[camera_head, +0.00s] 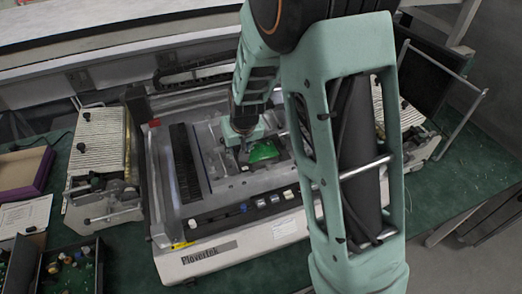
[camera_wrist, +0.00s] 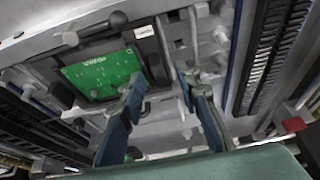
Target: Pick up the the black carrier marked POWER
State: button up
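A black carrier (camera_wrist: 151,60) frames a green circuit board (camera_wrist: 105,74) in the upper left of the wrist view. White lettering shows on the board, but I cannot read it as POWER. In the head view the green board (camera_head: 263,152) sits in the middle of the grey machine, partly hidden by my arm. The fingers are beside the carrier's right side in the wrist view. In the head view my gripper (camera_head: 245,146) is above the machine, just left of the green board; its fingertips are unclear.
The grey machine (camera_head: 207,262) stands on a green table (camera_head: 130,262). A ribbed unit (camera_head: 97,145) stands left of it, and another is partly hidden at right. A bin of small parts (camera_head: 70,270) is at lower left. Raised rails and clamps surround the board.

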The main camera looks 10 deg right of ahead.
grip_shut()
jog(key=shift+r, duration=0.1)
dwell(0.3)
